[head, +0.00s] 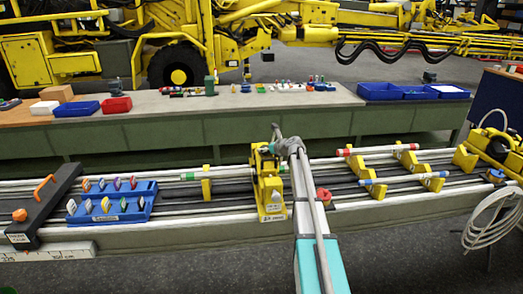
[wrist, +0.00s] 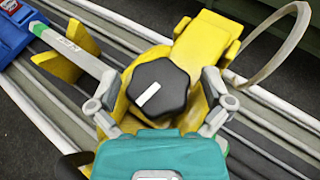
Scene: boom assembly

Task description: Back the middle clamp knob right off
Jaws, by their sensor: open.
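The clamp knob is black and lobed with a white mark on top; it shows in the middle of the wrist view (wrist: 158,88). It sits on a yellow clamp (wrist: 205,38), which stands mid-bench in the head view (head: 270,198). My gripper (wrist: 159,80) is open, with one grey finger on each side of the knob. Small gaps seem to show, but I cannot tell whether either finger touches. In the head view my gripper (head: 281,143) is at the top of the clamp and the knob cannot be made out.
A grey tube with a green band (wrist: 78,52) runs to the clamp from the left. A pale hoop (wrist: 284,58) is at upper right. Blue tray (head: 112,203) is left of the clamp; yellow supports with tubes (head: 357,164) and a red ring (head: 324,195) are right.

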